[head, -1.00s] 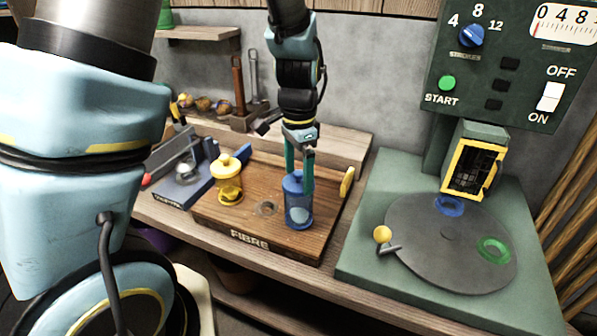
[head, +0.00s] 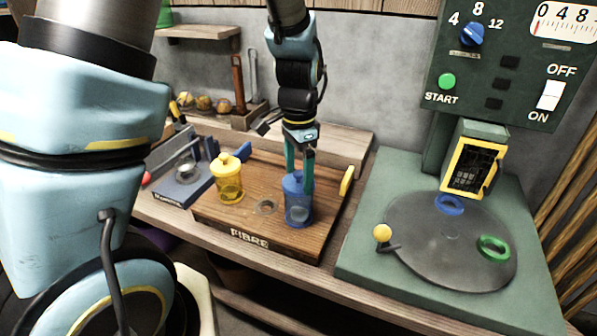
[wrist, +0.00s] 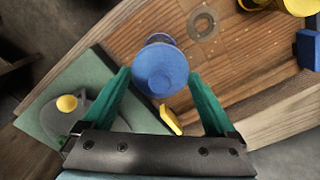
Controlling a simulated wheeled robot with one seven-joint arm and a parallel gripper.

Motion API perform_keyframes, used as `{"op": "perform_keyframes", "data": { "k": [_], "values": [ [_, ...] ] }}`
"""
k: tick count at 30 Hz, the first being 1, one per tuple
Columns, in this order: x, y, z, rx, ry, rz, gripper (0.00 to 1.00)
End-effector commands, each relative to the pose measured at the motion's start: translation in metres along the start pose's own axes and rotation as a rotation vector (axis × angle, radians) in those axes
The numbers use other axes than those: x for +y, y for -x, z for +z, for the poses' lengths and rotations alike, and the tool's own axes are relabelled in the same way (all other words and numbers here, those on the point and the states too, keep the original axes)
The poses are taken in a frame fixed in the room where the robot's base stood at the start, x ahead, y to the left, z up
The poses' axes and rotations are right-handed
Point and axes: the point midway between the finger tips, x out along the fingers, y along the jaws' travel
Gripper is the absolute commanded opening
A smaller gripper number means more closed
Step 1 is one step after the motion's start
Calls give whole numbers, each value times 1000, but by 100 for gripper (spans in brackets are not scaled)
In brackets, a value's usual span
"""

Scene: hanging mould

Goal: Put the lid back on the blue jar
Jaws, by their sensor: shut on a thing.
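The blue jar (head: 299,213) stands upright on the wooden board (head: 240,215) marked FIBRE, near its right side. It is see-through, with something pale inside. The blue lid (head: 292,183) is at the top of the jar. My gripper (head: 299,180) points down, with its green fingers on either side of the lid, shut on it. In the wrist view the round blue lid (wrist: 160,71) sits between the fingertips and covers most of the jar. I cannot tell whether the lid is fully seated on the rim.
A yellow lidded jar (head: 229,180) stands left on the board, with a round recess (head: 265,207) between the jars. A yellow handle (head: 346,181) is at the board's right edge. Farther right is a green machine with a turntable (head: 450,245), blue and green rings and a yellow-knobbed lever (head: 383,234).

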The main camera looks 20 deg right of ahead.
Motion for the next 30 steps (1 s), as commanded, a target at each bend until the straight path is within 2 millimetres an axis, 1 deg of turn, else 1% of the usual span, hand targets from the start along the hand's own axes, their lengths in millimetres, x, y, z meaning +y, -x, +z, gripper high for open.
{"op": "perform_keyframes", "data": {
  "k": [12,13,14,15,25,30],
  "values": [
    [0,0,0,0,0,0,40],
    [0,0,0,0,0,0,95],
    [0,0,0,0,0,0,98],
    [0,0,0,0,0,0,100],
    [0,0,0,0,0,0,100],
    [0,5,0,0,0,0,100]
  ]
}}
